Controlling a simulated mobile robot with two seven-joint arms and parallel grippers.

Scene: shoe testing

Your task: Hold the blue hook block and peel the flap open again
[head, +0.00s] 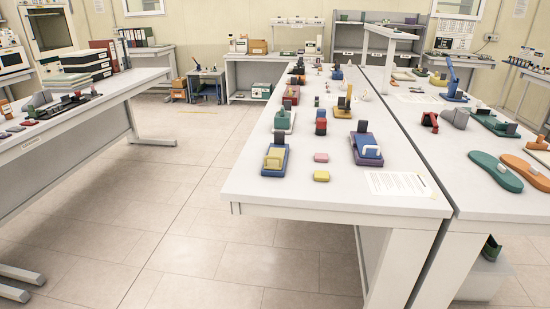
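Neither of my grippers shows in the head view. On the near end of the long white table (290,187), a blue block (366,143) sits on a purple base (358,157). A white loop-shaped part (371,151) is at its front and a dark upright flap (361,127) stands behind. To its left, a blue base (267,170) carries a yellow pad (274,161), with another dark upright piece (279,138) at its back. I cannot tell which of these is the blue hook block. Fine detail of the flaps is too small to see.
A pink block (321,157), a yellow block (321,176) and a paper sheet (398,184) lie near the front. Several more small assemblies stand farther back. Green (494,170) and orange (528,172) soles lie on the right table. The floor (195,215) at left is clear.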

